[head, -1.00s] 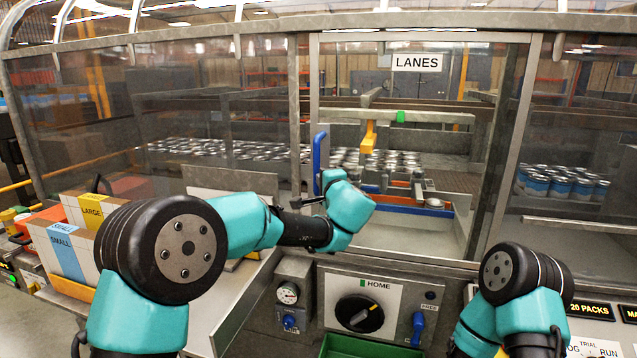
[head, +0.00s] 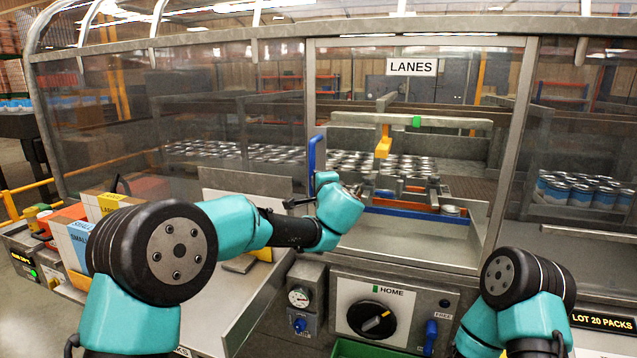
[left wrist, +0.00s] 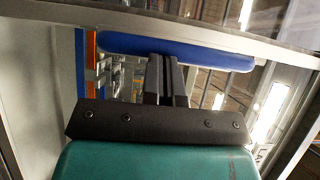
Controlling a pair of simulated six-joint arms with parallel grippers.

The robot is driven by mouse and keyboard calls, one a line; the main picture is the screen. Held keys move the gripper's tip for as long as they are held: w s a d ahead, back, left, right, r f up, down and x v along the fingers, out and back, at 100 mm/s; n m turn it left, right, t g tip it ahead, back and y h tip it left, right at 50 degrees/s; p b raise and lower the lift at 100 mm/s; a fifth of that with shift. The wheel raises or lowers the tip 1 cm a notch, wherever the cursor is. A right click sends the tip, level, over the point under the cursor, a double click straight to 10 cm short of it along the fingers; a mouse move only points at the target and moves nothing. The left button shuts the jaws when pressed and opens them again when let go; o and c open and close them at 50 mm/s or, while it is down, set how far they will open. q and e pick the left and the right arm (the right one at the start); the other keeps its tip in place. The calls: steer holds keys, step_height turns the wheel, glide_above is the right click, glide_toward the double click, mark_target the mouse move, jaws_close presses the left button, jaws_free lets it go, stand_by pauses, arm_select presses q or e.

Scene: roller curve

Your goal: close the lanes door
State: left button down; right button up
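The lanes door is the clear panel under the LANES sign (head: 412,67). A blue upright handle (head: 317,158) stands at its left edge; how far the door is open I cannot tell. The left wrist view also shows the handle (left wrist: 190,52) as a blue bar across the top. My left gripper (left wrist: 162,62) has its dark fingers close together, with their tips at the bar's middle. Whether they touch it I cannot tell. In the head view my left wrist is just below and right of the handle. My right arm shows at lower right; its gripper is out of the frame.
Below is a panel with a black HOME knob (head: 371,316). Cartons (head: 82,235) stand at left. More cans (head: 580,190) sit behind the right panel.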

arm_select(q)
steer(key=d+v, duration=0.2)
steer(key=v, duration=1)
steer(key=shift+d, duration=0.4)
